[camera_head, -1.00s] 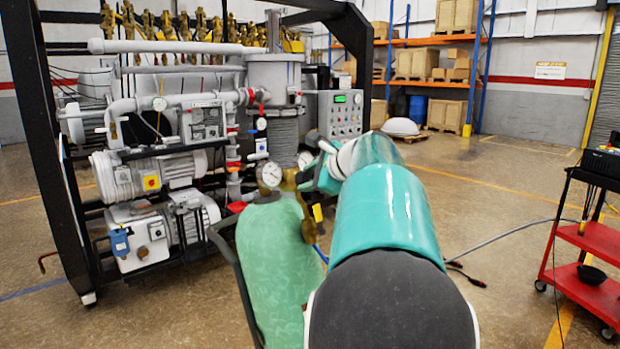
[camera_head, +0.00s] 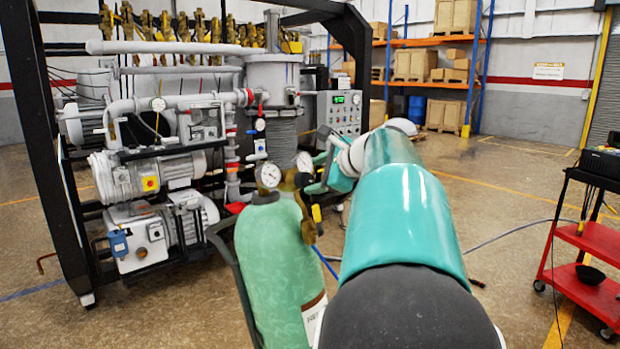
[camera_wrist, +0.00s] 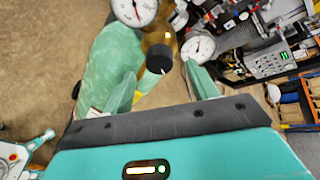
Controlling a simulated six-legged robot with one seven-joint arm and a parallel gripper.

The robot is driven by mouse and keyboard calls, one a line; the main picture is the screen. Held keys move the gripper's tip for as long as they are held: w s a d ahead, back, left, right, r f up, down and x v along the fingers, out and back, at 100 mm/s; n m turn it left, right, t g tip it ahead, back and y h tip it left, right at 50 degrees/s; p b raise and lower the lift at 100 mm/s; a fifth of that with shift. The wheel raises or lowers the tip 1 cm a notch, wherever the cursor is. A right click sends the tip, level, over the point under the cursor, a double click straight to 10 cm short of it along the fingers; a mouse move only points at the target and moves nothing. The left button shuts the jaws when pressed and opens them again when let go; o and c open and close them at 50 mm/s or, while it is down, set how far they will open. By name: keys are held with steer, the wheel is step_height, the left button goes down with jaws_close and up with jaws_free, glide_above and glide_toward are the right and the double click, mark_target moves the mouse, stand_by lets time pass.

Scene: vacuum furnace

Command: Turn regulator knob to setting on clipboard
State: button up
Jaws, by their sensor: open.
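The green gas cylinder (camera_head: 275,270) stands in front of the furnace with a brass regulator (camera_head: 308,222) and two white dial gauges (camera_head: 269,174) on top. In the wrist view, the black regulator knob (camera_wrist: 159,58) with a white pointer line lies between and just beyond my gripper's teal fingers (camera_wrist: 163,76). The fingers are apart and do not appear to touch it. Both gauges also show there, one at the top (camera_wrist: 134,8) and one behind the right finger (camera_wrist: 198,48). In the head view, my gripper (camera_head: 318,178) is right of the regulator. I cannot make out a clipboard.
The vacuum furnace rig (camera_head: 150,170) with its black frame stands behind and left. A control panel (camera_head: 340,113) is behind my gripper. A red cart (camera_head: 592,285) stands at the far right. The floor between is mostly clear, with a cable.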

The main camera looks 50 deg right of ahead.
steer(key=v, duration=1)
steer(key=w+a+f+n+g+y, duration=0.1)
steer(key=a+f+n+g, duration=0.1)
steer(key=a+f+n, duration=0.5)
steer(key=w+a+f+n+g+y, duration=0.1)
steer(key=a+f+n, duration=0.1)
steer(key=a, duration=0.9)
steer(key=a+f+n+g+y, duration=0.1)
steer(key=a+f+n+g, duration=0.1)
steer(key=a+f+n, duration=0.45)
steer(key=s+a+f+n+g, duration=0.1)
steer(key=s+a+f+n, duration=0.3)
steer(key=a+f+n, duration=0.1)
steer(key=s+a+f+n+g+h, duration=0.1)
steer(key=s+a+f+n, duration=0.3)
steer(key=a, duration=0.6)
step_height(320, 180, down, 3)
steer(key=shift+s+r+n, duration=0.1)
steer(key=shift+s+n, duration=0.05)
steer(key=shift+n, duration=1)
